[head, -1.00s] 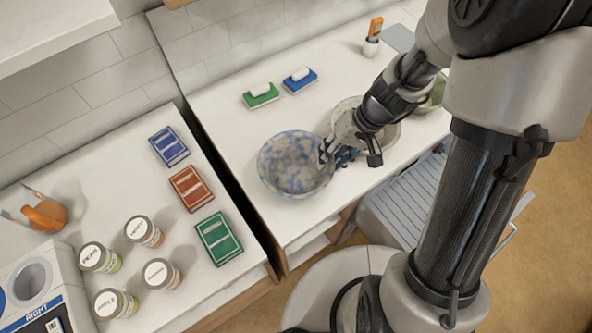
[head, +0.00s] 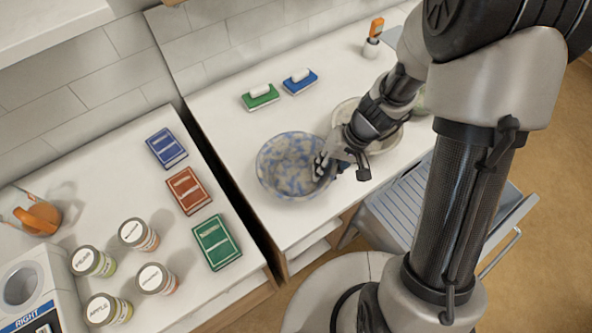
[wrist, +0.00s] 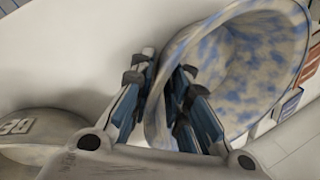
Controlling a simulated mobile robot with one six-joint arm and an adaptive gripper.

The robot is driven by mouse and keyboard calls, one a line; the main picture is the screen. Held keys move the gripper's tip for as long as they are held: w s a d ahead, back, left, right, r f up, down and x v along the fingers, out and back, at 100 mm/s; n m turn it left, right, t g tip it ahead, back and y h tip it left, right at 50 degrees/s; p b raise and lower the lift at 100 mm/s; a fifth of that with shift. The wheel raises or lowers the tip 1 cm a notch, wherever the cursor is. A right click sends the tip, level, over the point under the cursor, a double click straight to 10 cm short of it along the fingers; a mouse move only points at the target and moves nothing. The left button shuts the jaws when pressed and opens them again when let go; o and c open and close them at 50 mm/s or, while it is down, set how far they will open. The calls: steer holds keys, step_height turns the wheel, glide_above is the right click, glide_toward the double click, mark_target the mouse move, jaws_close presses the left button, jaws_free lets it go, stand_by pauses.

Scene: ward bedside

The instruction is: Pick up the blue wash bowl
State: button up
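The blue wash bowl (head: 284,160), mottled blue and cream, stands on the white counter in the head view. My gripper (head: 326,167) is at its right rim. In the wrist view the bowl (wrist: 245,70) fills the upper right. There my gripper's fingers (wrist: 164,85) are apart and straddle the bowl's rim, one outside the wall and one inside. A gap shows between the fingers and the wall, so they do not look closed on it. Whether one finger touches the wall is hard to tell.
A pale bowl (head: 345,108) stands just right, partly behind my arm. Blue (head: 167,149), red (head: 188,190) and green (head: 217,242) books and several labelled jars are on the left counter, across a dark gap.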

jaws_close()
stand_by(0.3)
